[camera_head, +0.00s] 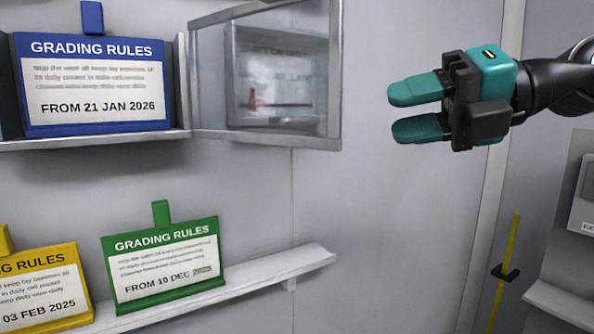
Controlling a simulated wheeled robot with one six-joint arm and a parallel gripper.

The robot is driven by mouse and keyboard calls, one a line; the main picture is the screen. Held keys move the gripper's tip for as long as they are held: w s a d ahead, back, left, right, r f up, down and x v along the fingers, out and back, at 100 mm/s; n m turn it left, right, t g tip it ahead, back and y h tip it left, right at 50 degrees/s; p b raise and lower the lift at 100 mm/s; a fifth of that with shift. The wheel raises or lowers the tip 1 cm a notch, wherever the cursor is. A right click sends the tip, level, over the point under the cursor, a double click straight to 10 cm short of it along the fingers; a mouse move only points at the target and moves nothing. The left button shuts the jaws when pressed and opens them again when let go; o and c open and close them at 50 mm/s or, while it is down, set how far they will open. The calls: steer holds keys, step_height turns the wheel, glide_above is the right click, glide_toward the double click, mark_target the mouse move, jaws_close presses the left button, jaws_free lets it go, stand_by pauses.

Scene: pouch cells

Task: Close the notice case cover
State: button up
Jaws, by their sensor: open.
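The notice case (183,90) is on the wall at the upper left, with its cover (334,75) swung open to the right. The cover is a clear pane in a grey frame, and blurred shapes show through or in it. A blue sign (95,128) reading "GRADING RULES, FROM 21 JAN 2026" stands inside the case. My gripper (392,110) is to the right of the cover, with its teal fingers pointing left. It is open and empty, with a gap in the picture between it and the cover's free edge.
A lower shelf (310,262) holds a green sign (165,288) and a yellow sign (45,318). A yellow upright bar (507,260) with a dark clip and a pale box (584,195) are at the right. The wall below my gripper is bare.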

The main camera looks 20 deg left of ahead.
mark_target(295, 136)
steer(key=p+x, duration=0.1)
steer(key=x, duration=0.5)
steer(key=p+x, duration=0.1)
steer(key=x, duration=0.5)
steer(key=shift+s+r, duration=0.15)
steer(key=shift+r, duration=0.1)
steer(key=shift+a+f+p, duration=0.25)
steer(key=shift+a+p, duration=0.15)
steer(key=shift+a, duration=0.2)
jaws_close()
steer(key=shift+f, duration=0.15)
